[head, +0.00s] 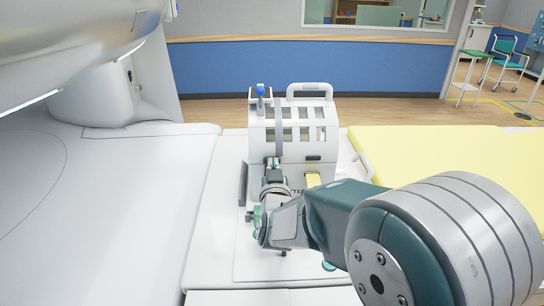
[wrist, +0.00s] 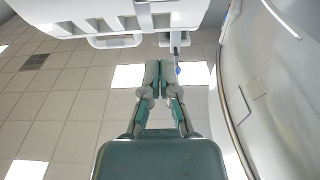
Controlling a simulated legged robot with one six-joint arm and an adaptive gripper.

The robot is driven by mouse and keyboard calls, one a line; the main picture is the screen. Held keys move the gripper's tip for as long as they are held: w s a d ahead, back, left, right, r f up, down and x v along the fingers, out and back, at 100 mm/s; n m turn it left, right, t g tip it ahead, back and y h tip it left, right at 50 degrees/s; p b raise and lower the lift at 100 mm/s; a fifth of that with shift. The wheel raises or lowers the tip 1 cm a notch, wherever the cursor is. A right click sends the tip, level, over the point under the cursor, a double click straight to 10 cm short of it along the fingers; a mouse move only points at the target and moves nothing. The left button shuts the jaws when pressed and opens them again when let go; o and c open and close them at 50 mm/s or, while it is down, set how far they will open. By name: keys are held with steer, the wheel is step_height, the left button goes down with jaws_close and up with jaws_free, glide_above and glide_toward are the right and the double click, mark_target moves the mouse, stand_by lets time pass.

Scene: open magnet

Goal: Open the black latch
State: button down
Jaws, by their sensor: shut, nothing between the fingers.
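A white head coil (head: 310,130) with slotted windows and a top handle stands on the scanner table. A dark grey strap-like strip (head: 279,128) runs down its front; I cannot tell whether this is the black latch. A grey bracket with a blue knob (head: 260,90) rises from its top left, and the knob also shows in the wrist view (wrist: 178,70). My gripper (head: 272,162) is in front of the coil's lower left, hiding part of it. In the wrist view its fingers (wrist: 159,66) are together and empty, just short of the coil's edge; contact is unclear.
The white table (head: 215,260) carries the coil. A yellow pad (head: 430,150) lies to the right, with a pale side handle (head: 362,165) beside the coil. The scanner body (head: 70,50) overhangs the left. A dark upright piece (head: 243,184) stands left of my gripper.

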mark_target(271, 137)
steer(key=w, duration=0.9)
steer(key=shift+w+r, duration=0.15)
steer(key=shift+r, duration=0.25)
steer(key=shift+w+f, duration=0.15)
steer(key=shift+w, duration=0.2)
steer(key=shift+s+f, duration=0.6)
steer(key=shift+f, duration=0.15)
steer(key=shift+s+f, duration=0.55)
steer(key=shift+f, duration=0.2)
